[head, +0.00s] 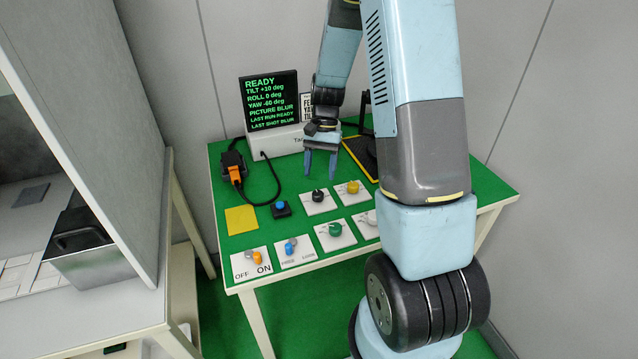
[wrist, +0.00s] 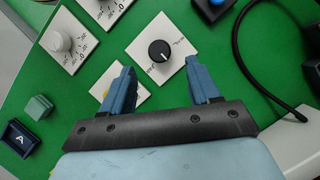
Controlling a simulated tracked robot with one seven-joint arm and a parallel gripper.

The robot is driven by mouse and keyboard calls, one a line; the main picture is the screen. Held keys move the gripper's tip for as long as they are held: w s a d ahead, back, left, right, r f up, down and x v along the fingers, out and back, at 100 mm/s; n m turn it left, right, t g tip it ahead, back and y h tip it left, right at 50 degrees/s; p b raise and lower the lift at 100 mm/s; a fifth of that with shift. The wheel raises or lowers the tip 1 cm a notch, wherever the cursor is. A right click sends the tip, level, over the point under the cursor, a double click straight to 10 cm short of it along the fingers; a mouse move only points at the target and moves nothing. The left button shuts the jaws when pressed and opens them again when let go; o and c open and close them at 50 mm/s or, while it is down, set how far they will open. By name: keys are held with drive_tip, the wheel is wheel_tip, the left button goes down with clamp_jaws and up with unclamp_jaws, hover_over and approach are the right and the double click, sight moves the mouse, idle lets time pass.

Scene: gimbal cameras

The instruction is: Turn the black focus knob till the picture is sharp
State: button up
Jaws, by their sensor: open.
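The black focus knob (head: 318,196) sits on a white plate (head: 327,206) on the green table. In the wrist view the black knob (wrist: 159,51) shows a white pointer line, and its plate (wrist: 172,66) has small print. My gripper (head: 320,176) is open and empty, pointing down just behind and above the knob in the head view. In the wrist view its two blue fingers (wrist: 160,72) stand apart, with the knob beyond and between them, not touched. The screen (head: 270,98) reads READY, TILT +10, ROLL 0, YAW -60, PICTURE BLUR, LAST SHOT BLUR.
A yellow knob (head: 353,187) is right of the black one, a green knob (head: 335,229) in front. A blue button (head: 281,206) is to the left. Orange and blue switches (head: 257,257) line the front edge. A black cable (head: 275,178) curves at left.

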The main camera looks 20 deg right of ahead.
sight(318, 192)
drive_tip(key=v, duration=0.7)
drive_tip(key=shift+w+r, duration=0.2)
drive_tip(key=shift+r, duration=0.05)
drive_tip(key=shift+d, duration=0.2)
idle(1.1)
drive_tip(key=s+a+f+m, duration=0.1)
drive_tip(key=f, duration=0.3)
drive_tip(key=s+a+f+m+y, duration=0.1)
drive_tip(key=s+f+m, duration=0.1)
drive_tip(key=f, duration=0.2)
drive_tip(key=s+a+f+m+t, duration=0.1)
drive_tip(key=f, duration=0.3)
drive_tip(key=shift+s+f, duration=0.35)
drive_tip(key=shift+c, duration=0.4)
drive_tip(key=c, duration=0.9)
drive_tip(key=shift+d, duration=0.15)
drive_tip(key=shift+c, duration=0.3)
